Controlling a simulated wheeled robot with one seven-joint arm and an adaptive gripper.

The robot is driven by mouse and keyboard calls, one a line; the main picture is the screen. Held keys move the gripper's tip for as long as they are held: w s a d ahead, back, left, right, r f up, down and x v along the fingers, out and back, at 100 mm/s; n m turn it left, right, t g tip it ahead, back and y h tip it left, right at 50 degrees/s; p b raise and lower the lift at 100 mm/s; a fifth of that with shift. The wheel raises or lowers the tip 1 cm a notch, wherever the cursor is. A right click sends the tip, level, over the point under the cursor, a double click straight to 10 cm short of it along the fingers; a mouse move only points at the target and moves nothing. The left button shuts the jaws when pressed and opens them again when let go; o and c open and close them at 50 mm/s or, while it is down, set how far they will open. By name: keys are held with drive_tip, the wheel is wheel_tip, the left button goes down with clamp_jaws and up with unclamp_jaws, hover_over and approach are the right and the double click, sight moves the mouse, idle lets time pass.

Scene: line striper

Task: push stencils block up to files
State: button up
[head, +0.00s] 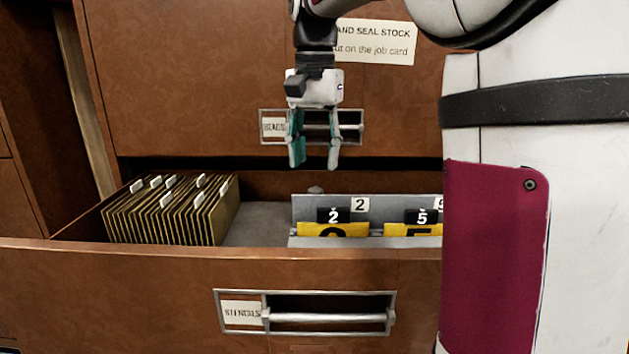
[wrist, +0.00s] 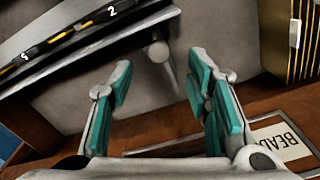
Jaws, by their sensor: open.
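The open drawer (head: 150,268) labelled STENCILS holds a row of upright brown files (head: 170,210) with white tabs at its left. A grey stencils block (head: 305,207) with yellow, numbered stencils stands at the right. Bare grey floor separates it from the files. My gripper (head: 313,165) hangs open and empty above the back of the drawer, pointing down, above the block's left part. In the wrist view, my open fingers (wrist: 160,75) have the block (wrist: 40,40) at upper left and the files (wrist: 285,45) at upper right. My body hides the block's right end.
A small round metal knob (head: 316,189) shows behind the block and lies beyond my fingertips in the wrist view (wrist: 159,52). The closed upper drawer (head: 220,60), with a BEADS label and handle (head: 350,127), rises behind my gripper. The stencils drawer's front handle (head: 328,317) faces me.

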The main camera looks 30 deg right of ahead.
sight(315, 189)
wheel_tip(315, 189, down, 6)
drive_tip(key=shift+r+p, duration=0.1)
drive_tip(key=shift+p, duration=0.2)
clamp_jaws()
